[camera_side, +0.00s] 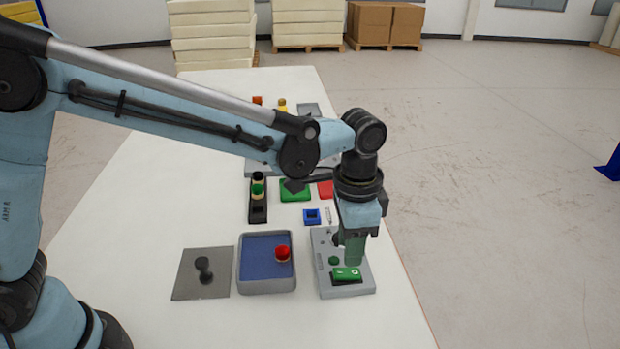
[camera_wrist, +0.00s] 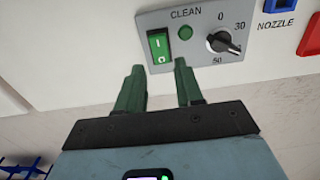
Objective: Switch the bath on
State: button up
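The grey control panel (camera_side: 325,284) lies on the table and reads CLEAN in the wrist view (camera_wrist: 207,75). Its green rocker switch (camera_wrist: 158,48), marked I and O, also shows in the side view (camera_side: 347,277); I cannot tell which end is pressed. Beside it are a green lamp (camera_wrist: 185,33) and a black dial (camera_wrist: 222,41) marked 0, 30, 50. The bath (camera_side: 266,291) is a grey tray with blue inside, left of the panel, holding a red round-topped piece (camera_side: 282,253). My gripper (camera_wrist: 160,72) points down over the panel, fingers apart and empty, near the rocker; contact is unclear.
A grey plate (camera_side: 190,280) with a dark piece on it lies left of the bath. Behind are a small blue block (camera_side: 312,216), a green pad (camera_side: 295,190), a red pad (camera_side: 326,190) and a black holder (camera_side: 258,213). The table's right edge is close to the panel.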

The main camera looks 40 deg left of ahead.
aim_at(347, 272)
jog(key=shift+f, duration=2.8)
